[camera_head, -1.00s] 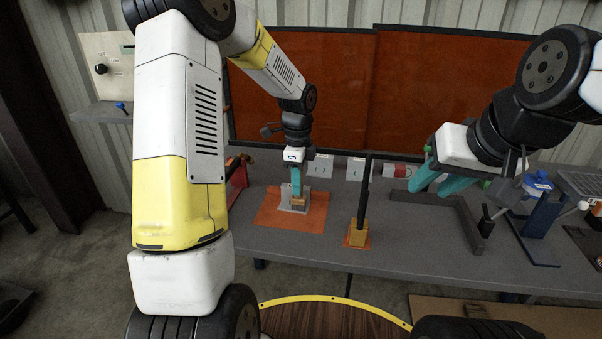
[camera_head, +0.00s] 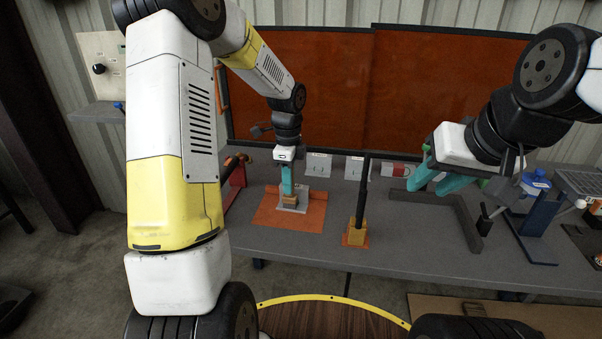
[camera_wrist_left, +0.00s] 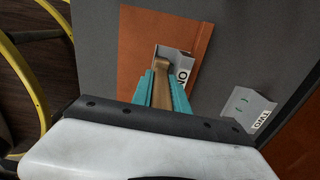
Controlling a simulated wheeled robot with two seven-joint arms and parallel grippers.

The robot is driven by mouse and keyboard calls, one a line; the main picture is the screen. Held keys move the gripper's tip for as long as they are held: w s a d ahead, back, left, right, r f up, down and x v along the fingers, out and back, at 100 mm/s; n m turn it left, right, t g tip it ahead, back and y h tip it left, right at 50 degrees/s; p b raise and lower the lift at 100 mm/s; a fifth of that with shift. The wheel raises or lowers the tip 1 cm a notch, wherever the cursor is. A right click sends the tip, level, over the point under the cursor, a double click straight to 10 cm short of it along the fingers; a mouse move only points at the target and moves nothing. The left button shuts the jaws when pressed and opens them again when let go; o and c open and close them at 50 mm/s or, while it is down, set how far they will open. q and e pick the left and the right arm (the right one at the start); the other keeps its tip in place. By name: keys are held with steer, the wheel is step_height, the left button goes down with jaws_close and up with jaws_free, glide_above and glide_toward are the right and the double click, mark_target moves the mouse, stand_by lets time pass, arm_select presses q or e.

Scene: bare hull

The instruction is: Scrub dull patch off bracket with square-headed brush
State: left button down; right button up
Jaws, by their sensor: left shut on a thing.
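My left gripper (camera_head: 288,188) points down over the orange mat (camera_head: 263,213), its teal fingers shut on a brush with a tan handle (camera_wrist_left: 162,88). The brush's wooden head (camera_head: 290,198) is low at the grey bracket (camera_head: 303,201). In the left wrist view the bracket (camera_wrist_left: 178,60) stands on the mat, with a partly hidden label starting "ON". The handle covers part of it. I cannot tell whether the bristles touch it, and the dull patch is not discernible. My right gripper (camera_head: 436,180) is open and empty, above the bench's right part.
A wooden block with a tall black handle (camera_head: 358,232) stands on a small orange pad to the right. A dark angled bar (camera_head: 467,222), blue stand (camera_head: 537,208) and blue-lidded container (camera_head: 533,187) are further right.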

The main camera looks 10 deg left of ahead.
arm_select(q)
steer(key=shift+a, duration=1.2)
steer(key=shift+s+d, duration=0.15)
steer(key=shift+d, duration=2.65)
steer(key=shift+w+a, duration=0.2)
steer(key=shift+a, duration=2.6)
steer(key=shift+r, duration=0.1)
step_height(320, 180, up, 8)
steer(key=shift+s, duration=0.1)
